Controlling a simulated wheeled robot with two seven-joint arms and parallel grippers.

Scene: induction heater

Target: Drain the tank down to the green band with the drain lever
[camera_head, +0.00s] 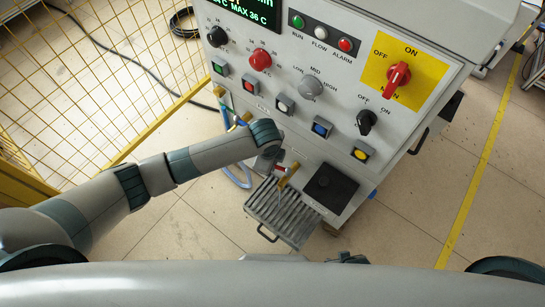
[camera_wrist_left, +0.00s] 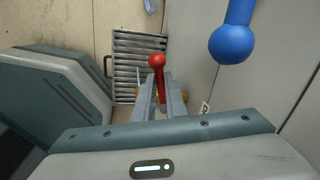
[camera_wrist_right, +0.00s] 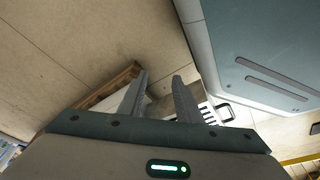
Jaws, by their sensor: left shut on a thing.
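The red drain lever (camera_wrist_left: 157,62) stands between the fingers of my left gripper (camera_wrist_left: 160,92) in the left wrist view, its round red tip showing past them. In the head view my left gripper (camera_head: 274,160) is low at the cabinet front, beside a brass spout (camera_head: 287,178); it hides most of the lever. The spout is above a slatted drain grate (camera_head: 285,212). A thin pale-blue streak shows over the grate in the left wrist view; I cannot tell whether it is water. My right gripper (camera_wrist_right: 158,98) is open and empty. I see no tank level or green band.
A blue ball-ended lever (camera_wrist_left: 231,42) is right of my left gripper in the left wrist view. The grey cabinet has knobs, buttons and a red main switch (camera_head: 397,78). A yellow mesh fence (camera_head: 95,75) stands at left. Floor in front of the cabinet is clear.

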